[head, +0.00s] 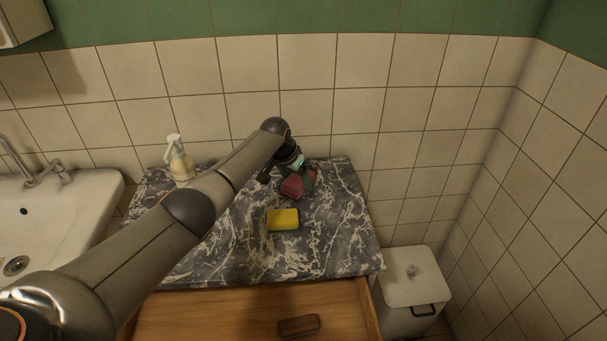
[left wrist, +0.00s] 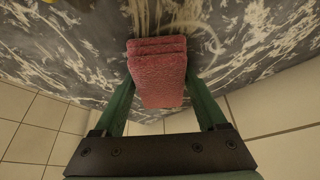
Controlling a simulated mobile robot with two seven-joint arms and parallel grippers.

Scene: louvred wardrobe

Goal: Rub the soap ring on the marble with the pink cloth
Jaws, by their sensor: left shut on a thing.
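My left gripper (head: 299,182) is at the back right of the dark marble top (head: 335,225), with its arm reaching across from the left. Its green fingers are shut on the folded pink cloth (head: 291,187). In the left wrist view the cloth (left wrist: 158,72) sits between both fingers, its far end at or just above the marble; I cannot tell if it touches. A pale yellowish smear (left wrist: 165,14), which looks like part of the soap ring, shows on the marble just beyond the cloth. In the head view I cannot make out the ring. My right gripper is not in view.
A yellow sponge (head: 283,219) lies on the marble in front of the cloth. A soap bottle (head: 181,163) stands at the back left. Below is an open wooden drawer (head: 220,312) holding a brown block (head: 299,326). A sink (head: 60,215) is left, a white bin (head: 413,278) right.

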